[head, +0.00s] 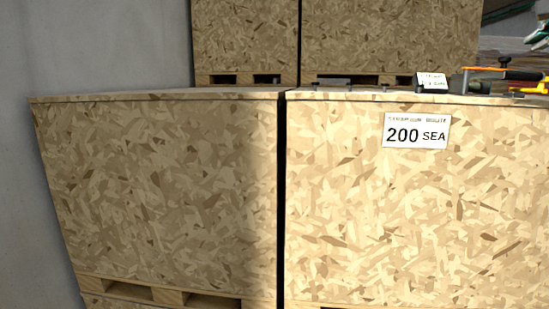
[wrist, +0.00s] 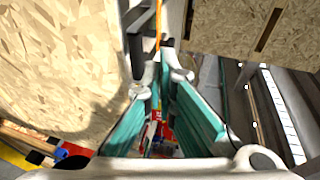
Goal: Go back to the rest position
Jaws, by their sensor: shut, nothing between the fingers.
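My gripper (wrist: 160,72) shows in the wrist view, with its two teal-padded fingers meeting at the tips. It is shut and I see nothing held between the fingers. Wooden chipboard crate walls stand to its left and upper right in that view. In the head view, a teal and white part at the top right edge looks like part of my gripper, but it is cut off by the frame.
Two large chipboard crates, a left one (head: 160,190) and a right one (head: 410,220), stand side by side in front. The right bears a "200 SEA" label (head: 416,131). Clamp-like tools (head: 490,78) lie on its top. More crates (head: 390,40) stand behind; a grey wall (head: 90,45) is left.

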